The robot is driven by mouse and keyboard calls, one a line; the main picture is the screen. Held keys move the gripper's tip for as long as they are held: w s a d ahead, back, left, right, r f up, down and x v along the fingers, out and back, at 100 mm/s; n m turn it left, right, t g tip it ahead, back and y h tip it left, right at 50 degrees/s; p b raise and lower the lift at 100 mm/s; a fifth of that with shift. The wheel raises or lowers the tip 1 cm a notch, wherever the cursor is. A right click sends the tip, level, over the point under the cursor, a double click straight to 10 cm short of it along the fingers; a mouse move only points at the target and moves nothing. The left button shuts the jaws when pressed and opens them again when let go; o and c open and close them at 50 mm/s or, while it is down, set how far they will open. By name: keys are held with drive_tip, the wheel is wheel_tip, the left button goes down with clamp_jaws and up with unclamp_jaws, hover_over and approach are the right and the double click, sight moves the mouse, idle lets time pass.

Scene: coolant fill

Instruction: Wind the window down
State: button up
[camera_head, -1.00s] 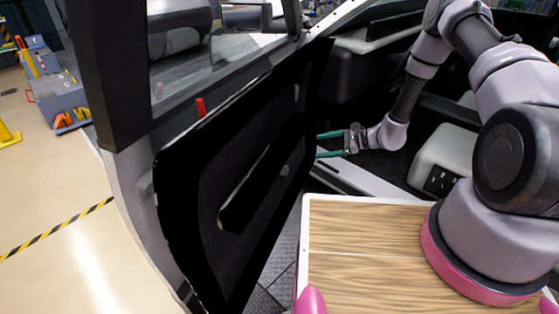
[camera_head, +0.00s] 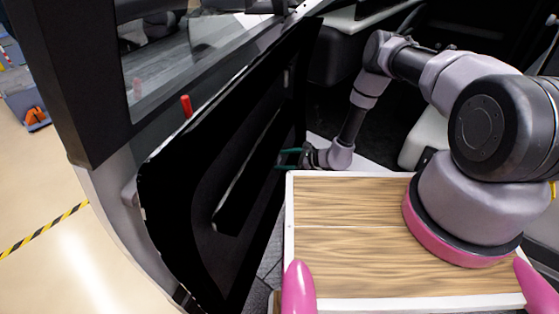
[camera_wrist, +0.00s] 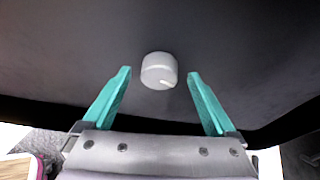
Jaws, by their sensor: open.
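The car door (camera_head: 165,205) stands at the left of the head view, with a black inner panel. Its window glass (camera_head: 170,75) shows above the panel inside a dark frame. In the wrist view a pale grey round knob (camera_wrist: 159,71) with a white mark sits on the dark panel. My gripper (camera_head: 281,159) is close to the panel in the head view, its teal fingers pointing at it. In the wrist view my gripper (camera_wrist: 159,76) is open, with one finger on either side of the knob and gaps to both. The knob is not clearly visible in the head view.
A red pin (camera_head: 187,106) stands on the door's top edge. A long armrest (camera_head: 237,195) juts from the panel below and left of my gripper. The car's dark interior lies behind my arm. A yellow-black floor stripe (camera_head: 45,230) is at far left.

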drive_tip(key=shift+x, duration=0.95)
drive_tip(key=shift+c, duration=0.4)
drive_tip(key=c, duration=1.3)
